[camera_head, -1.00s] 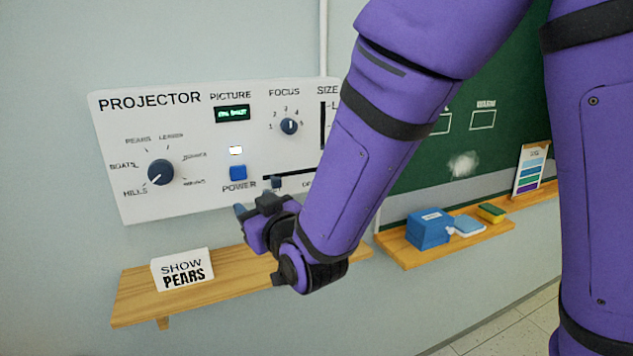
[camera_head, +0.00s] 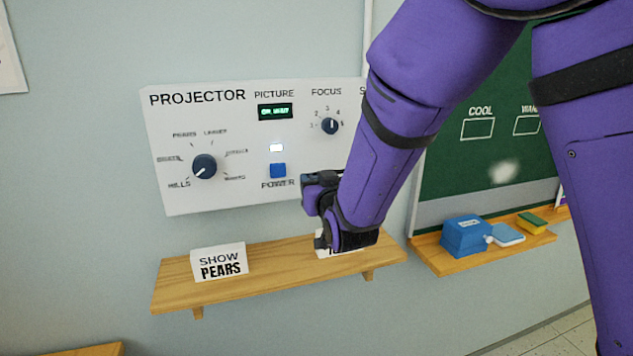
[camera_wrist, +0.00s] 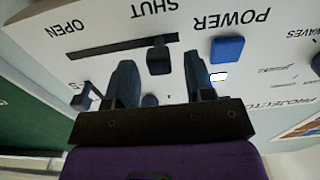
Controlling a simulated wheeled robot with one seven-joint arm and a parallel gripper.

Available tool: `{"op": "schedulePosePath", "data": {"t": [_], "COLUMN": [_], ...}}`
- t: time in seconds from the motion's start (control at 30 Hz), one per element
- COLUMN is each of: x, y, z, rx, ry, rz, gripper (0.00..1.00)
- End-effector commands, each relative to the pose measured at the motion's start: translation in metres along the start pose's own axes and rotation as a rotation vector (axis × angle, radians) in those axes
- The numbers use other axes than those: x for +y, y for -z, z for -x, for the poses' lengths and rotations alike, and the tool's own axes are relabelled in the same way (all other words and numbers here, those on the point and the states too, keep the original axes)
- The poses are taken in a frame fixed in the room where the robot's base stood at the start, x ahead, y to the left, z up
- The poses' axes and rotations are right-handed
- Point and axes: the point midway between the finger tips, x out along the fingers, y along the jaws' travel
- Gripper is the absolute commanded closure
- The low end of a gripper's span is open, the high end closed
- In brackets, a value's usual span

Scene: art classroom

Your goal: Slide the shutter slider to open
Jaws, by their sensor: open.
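The shutter slider (camera_wrist: 160,61) is a dark knob in a black horizontal slot (camera_wrist: 105,51) on the white projector panel (camera_head: 235,195). In the wrist view, which is upside down, the knob is at the SHUT end of the slot, and the OPEN label is at the other end. My gripper (camera_wrist: 158,70) is open, with one dark finger on each side of the knob; I cannot tell whether either finger touches it. In the head view my gripper (camera_head: 318,188) is at the panel's lower right, and my arm hides the slider and slot.
A blue power button (camera_head: 278,170) and a lit white lamp sit beside the slot. Picture (camera_head: 204,167) and focus (camera_head: 330,126) dials are on the panel. Below, a wooden shelf (camera_head: 285,257) holds a SHOW PEARS card (camera_head: 219,262) and another partly hidden card.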

Motion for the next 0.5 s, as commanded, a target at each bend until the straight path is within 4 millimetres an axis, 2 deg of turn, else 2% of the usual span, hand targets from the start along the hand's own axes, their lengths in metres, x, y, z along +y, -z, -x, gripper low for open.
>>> {"op": "schedulePosePath", "data": {"t": [0.13,0.4,0.43,0.5], "x": [0.0003,0.0003,0.0003,0.0003], "y": [-0.0003,-0.0001,-0.0001,-0.0001], "z": [-0.0081,-0.0094,-0.0094,-0.0093], "rx": [0.000,-0.001,-0.001,0.000], "ry": [-0.001,-0.001,0.000,0.000], "rz": [0.001,0.000,0.000,0.000], "gripper": [0.51,0.51,0.53,0.69]}}
